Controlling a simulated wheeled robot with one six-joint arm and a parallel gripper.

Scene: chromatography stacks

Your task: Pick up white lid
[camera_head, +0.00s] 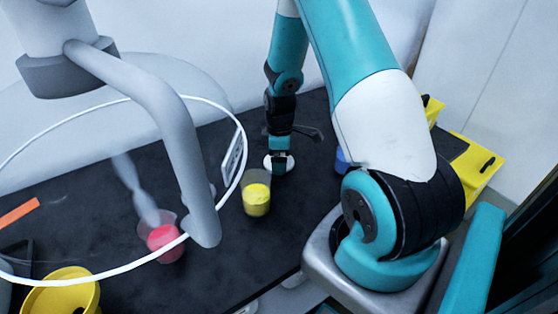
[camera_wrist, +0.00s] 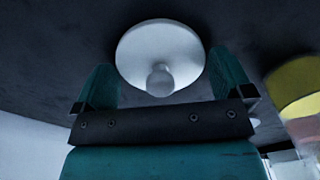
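The white lid (camera_wrist: 160,48) is a round disc with a small round knob, lying on the dark table. In the wrist view it sits between and just beyond the two teal fingers of my gripper (camera_wrist: 165,80). The fingers are apart, one on each side of the lid's knob, with no visible contact on it. In the head view the lid (camera_head: 268,163) shows as a white rim around the tips of my gripper (camera_head: 279,170), which points down over it. The gripper hides much of the lid there.
A clear cup with yellow contents (camera_head: 257,198) stands close to the lid. A cup with red contents (camera_head: 166,240) stands farther left. A blue item (camera_head: 342,160) is partly hidden behind my arm. A yellow bowl (camera_head: 62,294) is at lower left. The dark table (camera_head: 215,275) has bare room in front.

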